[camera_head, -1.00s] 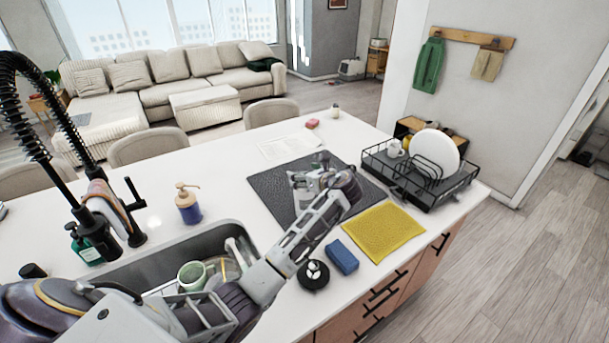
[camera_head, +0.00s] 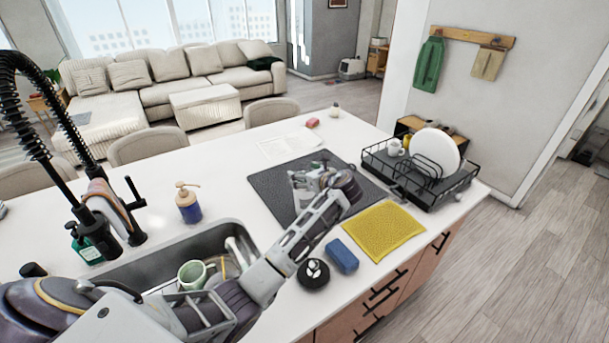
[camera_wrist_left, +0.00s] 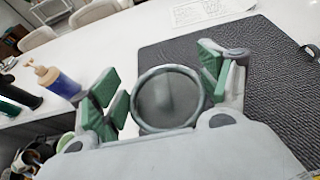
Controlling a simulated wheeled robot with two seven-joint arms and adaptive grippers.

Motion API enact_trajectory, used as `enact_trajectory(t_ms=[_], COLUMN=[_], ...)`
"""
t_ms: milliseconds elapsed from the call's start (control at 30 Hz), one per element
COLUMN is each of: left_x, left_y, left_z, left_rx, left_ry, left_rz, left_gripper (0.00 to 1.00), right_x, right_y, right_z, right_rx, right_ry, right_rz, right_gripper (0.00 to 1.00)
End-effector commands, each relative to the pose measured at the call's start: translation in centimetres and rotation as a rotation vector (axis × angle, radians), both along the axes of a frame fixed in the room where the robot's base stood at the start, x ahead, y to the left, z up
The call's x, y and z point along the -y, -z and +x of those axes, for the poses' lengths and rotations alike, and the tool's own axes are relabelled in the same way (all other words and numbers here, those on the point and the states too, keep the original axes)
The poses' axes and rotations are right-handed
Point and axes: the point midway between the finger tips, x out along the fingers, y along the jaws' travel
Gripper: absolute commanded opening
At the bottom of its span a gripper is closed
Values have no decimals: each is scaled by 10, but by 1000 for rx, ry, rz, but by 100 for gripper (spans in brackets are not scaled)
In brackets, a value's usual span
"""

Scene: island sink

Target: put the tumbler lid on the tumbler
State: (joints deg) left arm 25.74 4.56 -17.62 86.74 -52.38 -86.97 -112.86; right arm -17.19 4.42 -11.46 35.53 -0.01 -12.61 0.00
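My left gripper (camera_head: 306,182) is low over the dark mat (camera_head: 262,188) on the island counter. In the left wrist view its green-padded fingers (camera_wrist_left: 160,80) stand on either side of a round, grey, open-looking rim, which seems to be the tumbler (camera_wrist_left: 168,100). A narrow light gap shows between the left pad and the rim; the right pad is very close to it. In the head view the gripper mostly hides the tumbler. A black round piece with a pale top (camera_head: 313,274) lies on the counter's front edge; I cannot tell if it is the lid. My right gripper is not in view.
A blue sponge (camera_head: 342,256) and a yellow cloth (camera_head: 383,231) lie right of my forearm. A black dish rack (camera_head: 430,195) stands at the right end. The sink (camera_head: 150,270) holds a green cup (camera_head: 193,274). A soap bottle (camera_head: 188,205) stands behind it.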

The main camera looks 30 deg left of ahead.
Motion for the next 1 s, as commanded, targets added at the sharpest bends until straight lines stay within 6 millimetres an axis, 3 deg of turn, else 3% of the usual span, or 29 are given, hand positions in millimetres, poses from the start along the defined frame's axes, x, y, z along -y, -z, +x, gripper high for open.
enact_trajectory(t_ms=[200,667,1000], left_x=[0,2,26], left_y=[0,-1,-12], left_z=[0,-1,-15], left_rx=[0,0,0], left_ry=[0,1,1], left_rz=[0,0,0], left_gripper=[100,100,100], right_x=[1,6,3], right_y=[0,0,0], right_z=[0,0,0], right_rx=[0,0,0], right_ry=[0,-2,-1], right_rz=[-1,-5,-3], right_gripper=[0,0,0])
